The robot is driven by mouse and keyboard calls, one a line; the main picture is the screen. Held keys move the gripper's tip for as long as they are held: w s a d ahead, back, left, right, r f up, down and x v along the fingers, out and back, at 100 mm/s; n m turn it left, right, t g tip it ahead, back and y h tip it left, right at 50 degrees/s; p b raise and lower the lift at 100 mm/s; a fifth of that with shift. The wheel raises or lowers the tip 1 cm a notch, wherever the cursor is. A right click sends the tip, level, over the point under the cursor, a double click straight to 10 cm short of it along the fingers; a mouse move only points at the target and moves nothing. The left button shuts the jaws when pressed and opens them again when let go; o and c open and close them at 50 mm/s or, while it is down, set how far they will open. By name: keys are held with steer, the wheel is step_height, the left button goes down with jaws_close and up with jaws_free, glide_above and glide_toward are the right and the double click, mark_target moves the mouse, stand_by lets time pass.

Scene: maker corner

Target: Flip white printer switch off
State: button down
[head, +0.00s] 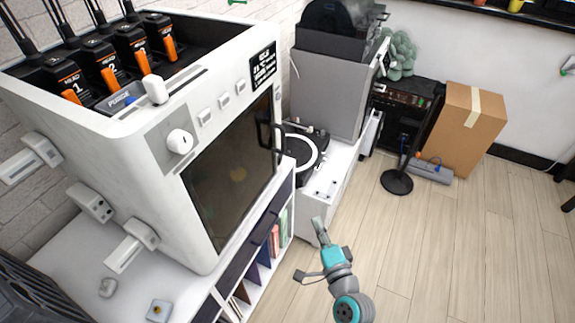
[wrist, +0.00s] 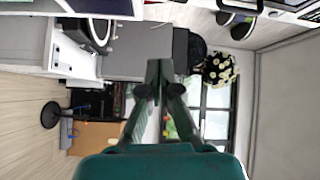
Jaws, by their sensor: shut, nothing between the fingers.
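The white printer (head: 130,165) stands at the left on a white cabinet. Its front has a round white knob (head: 179,142), several small square buttons (head: 224,101) and a dark window. A white lever-like piece (head: 155,90) sticks up at the top front edge. I cannot tell for sure which of these is the switch, or its state. My gripper (head: 318,225) is shut and empty, right of the printer and lower, over the floor in front of the cabinet, touching nothing. In the wrist view its closed fingertips (wrist: 160,68) point towards the background.
Orange-marked heads (head: 138,48) sit in the printer's open top. A turntable (head: 305,148) and a grey machine (head: 325,90) stand beyond it. A cardboard box (head: 467,130) and a round-based stand (head: 397,182) are on the floor. The wooden floor at right is clear.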

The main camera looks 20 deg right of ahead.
steer(key=w+r+m, duration=0.2)
steer(key=w+r, duration=0.1)
steer(key=w, duration=0.4)
steer(key=shift+d+t+y, duration=0.3)
steer(key=shift+t, duration=0.1)
glide_toward(281, 160)
steer(key=w+d, duration=0.4)
steer(key=w, duration=0.1)
steer(key=shift+w+a+r, duration=0.2)
steer(key=shift+w+a, duration=0.35)
steer(key=shift+a, duration=0.15)
steer(key=shift+w+a+r, duration=0.25)
steer(key=shift+w+a, duration=0.3)
steer(key=shift+a, duration=0.15)
